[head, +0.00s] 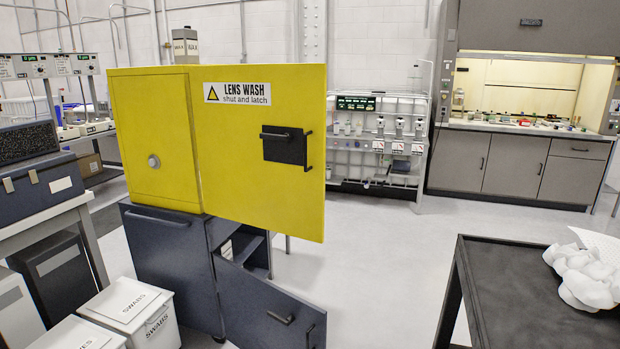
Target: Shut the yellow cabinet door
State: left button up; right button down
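The yellow cabinet (150,125) stands left of centre on a dark blue base cabinet, its side wall with a round grey fitting facing me. Its yellow door (230,165) stands swung open, hinged near the cabinet's front edge. The door's free edge is at the right and nearer to me. The outer face carries a "LENS WASH shut and latch" label (237,93) and a dark latch plate with handle (285,146) near the free edge. The door hides the cabinet's inside. Neither of my grippers is in view.
The dark blue base cabinet (165,255) has its own lower door (265,305) open, jutting out below the yellow one. White SWABS bins (150,315) stand at the lower left. A black table (535,295) with white crumpled material is at the right. Floor between is clear.

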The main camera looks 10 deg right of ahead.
aim_at(279, 187)
jog(key=i+j+z, duration=0.25)
jog(key=i+j, duration=0.55)
jog(key=i, duration=0.05)
